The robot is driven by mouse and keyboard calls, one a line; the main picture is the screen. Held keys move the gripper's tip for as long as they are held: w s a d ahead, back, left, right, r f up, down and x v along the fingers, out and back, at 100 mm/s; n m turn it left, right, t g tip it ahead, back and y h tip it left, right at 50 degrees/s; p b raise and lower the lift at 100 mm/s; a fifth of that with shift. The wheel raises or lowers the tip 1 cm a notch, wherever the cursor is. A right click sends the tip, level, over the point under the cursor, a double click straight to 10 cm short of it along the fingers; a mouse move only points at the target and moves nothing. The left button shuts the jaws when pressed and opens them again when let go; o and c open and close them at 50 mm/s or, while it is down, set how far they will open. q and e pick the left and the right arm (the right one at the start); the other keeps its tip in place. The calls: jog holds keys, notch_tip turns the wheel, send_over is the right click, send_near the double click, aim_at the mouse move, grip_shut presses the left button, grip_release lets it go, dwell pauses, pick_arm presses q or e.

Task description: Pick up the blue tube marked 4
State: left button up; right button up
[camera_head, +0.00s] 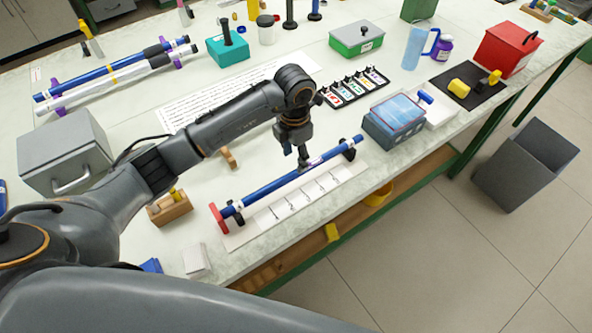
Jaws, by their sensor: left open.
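A long blue tube (265,189) with white bands near its ends rests on low dark supports near the front edge of the table. A red piece (219,219) stands at its left end. I cannot read a number on it. My left gripper (303,161) points down at the right-hand part of this tube, with its jaws open; whether it touches the tube is unclear. Another blue tube (120,69) lies at the back left beside a pale grey tube (105,86), on purple supports. My right gripper is not in view.
A white marked board (300,203) lies in front of the tube. A blue-lidded box (394,120) stands to its right, a wooden block (169,207) to its left. A grey box (66,152) stands at the left. A grey bin (526,165) is on the floor.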

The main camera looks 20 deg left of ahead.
aim_at(296, 172)
pick_arm(q)
jog(key=shift+s+d+f+p, duration=0.15)
jog(key=shift+f+p, duration=0.25)
jog(key=shift+f, duration=0.2)
notch_tip(296, 172, down, 4)
jog(key=shift+s+d+r+p, duration=0.1)
jog(key=shift+r+p, duration=0.1)
jog(key=shift+p, duration=0.55)
jog(key=shift+f, duration=0.4)
jog(key=shift+c, duration=0.4)
grip_shut()
